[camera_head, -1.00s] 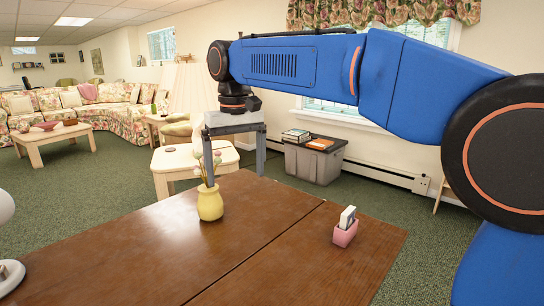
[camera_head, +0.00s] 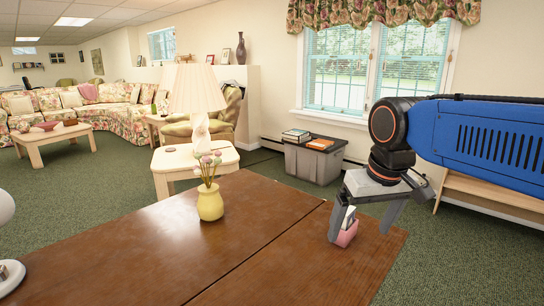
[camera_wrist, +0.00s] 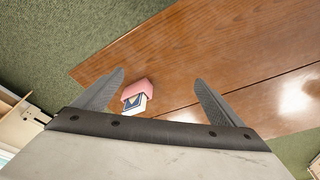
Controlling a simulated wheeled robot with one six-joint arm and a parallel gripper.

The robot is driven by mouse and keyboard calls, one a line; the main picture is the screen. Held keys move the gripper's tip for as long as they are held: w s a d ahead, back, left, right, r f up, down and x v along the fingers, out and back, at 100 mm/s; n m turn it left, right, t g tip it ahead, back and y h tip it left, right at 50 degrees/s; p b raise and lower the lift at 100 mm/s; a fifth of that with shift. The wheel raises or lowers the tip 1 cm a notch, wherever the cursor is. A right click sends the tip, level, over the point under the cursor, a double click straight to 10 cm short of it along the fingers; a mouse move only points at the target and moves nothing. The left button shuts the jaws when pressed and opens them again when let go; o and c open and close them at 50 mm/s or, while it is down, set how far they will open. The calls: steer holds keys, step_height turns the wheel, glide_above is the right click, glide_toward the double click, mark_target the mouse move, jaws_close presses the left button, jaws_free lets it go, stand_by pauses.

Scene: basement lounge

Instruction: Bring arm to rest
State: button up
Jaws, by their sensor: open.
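My gripper (camera_head: 362,233) is on the right of the head view, pointing down, with its fingers spread apart and nothing held between them. In the head view its near finger overlaps a small pink holder (camera_head: 347,236) with white cards, on the right part of the brown table (camera_head: 262,245). In the wrist view the pink holder (camera_wrist: 138,90) shows on the table between the spread fingers (camera_wrist: 158,83), nearer the left one. I cannot tell the exact height of the fingers above the table. My blue arm reaches in from the right edge.
A yellow vase (camera_head: 210,203) with flowers stands mid-table. A white object (camera_head: 8,270) is at the table's left edge. A light side table (camera_head: 195,160) with a lamp (camera_head: 197,95), a grey bin (camera_head: 314,162) and a window wall lie beyond.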

steer(key=s+d+f+m+t, duration=0.2)
steer(key=s+d+f, duration=0.7)
steer(key=s+f, duration=0.3)
steer(key=shift+s+d+f+h, duration=0.3)
steer(key=shift+f+h, duration=0.1)
steer(key=shift+f, duration=0.2)
